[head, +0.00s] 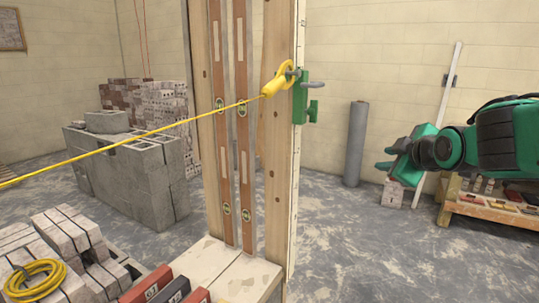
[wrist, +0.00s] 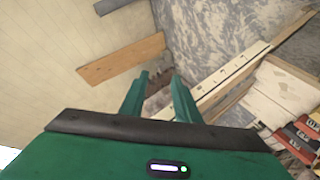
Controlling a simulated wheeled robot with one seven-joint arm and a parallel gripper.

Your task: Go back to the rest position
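My gripper (head: 383,159) is at the right of the head view, held out in the air in front of the back wall, at the end of my green arm. Its two fingers are apart with nothing between them. In the wrist view, the two green fingers (wrist: 156,98) also stand apart, with a gap between them. The gripper is well to the right of the wooden post (head: 278,150) and touches nothing that I can see.
A yellow line (head: 140,135) runs left from a hook at a green clamp (head: 300,103) on the post. Spirit levels (head: 243,130) lean there. A low wooden pallet (head: 490,212) stands below my arm, a grey roll (head: 356,143) by the wall. The floor between is clear.

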